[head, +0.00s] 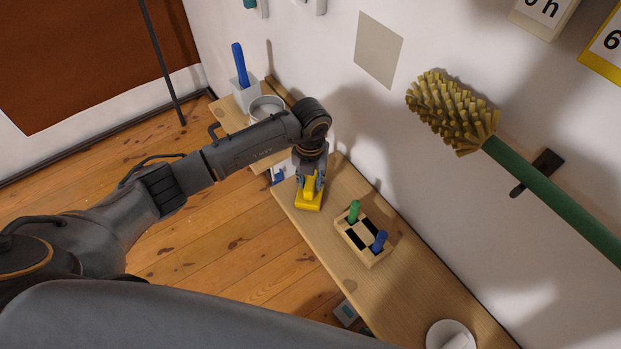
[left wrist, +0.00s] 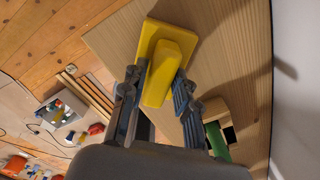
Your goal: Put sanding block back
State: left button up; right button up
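The yellow sanding block (head: 309,200) has a flat base and a raised handle. It is at the far part of the wooden shelf in the head view, and it also shows at the top middle of the left wrist view (left wrist: 164,62). My left gripper (head: 310,180) comes from above, with a finger on each side of the handle, and looks shut on it. I cannot tell whether the base touches the shelf. A wooden holder (head: 372,252) with black patches stands nearer on the shelf, with a green handle (head: 354,212) and a blue handle (head: 379,241). My right gripper is not in view.
A grey pot (head: 266,109) and a box with a blue-handled tool (head: 239,66) stand beyond. A large brush with a green handle (head: 550,195) is on the wall at right. A white round dish (head: 434,336) is at the near shelf end. Bare shelf lies between.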

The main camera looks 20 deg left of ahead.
aim_at(310, 181)
pick_arm(q)
jog(key=shift+o, duration=0.7)
jog(key=shift+r, duration=0.6)
notch_tip(310, 181, up, 11)
jog(key=b, duration=0.3)
jog(key=shift+r, duration=0.1)
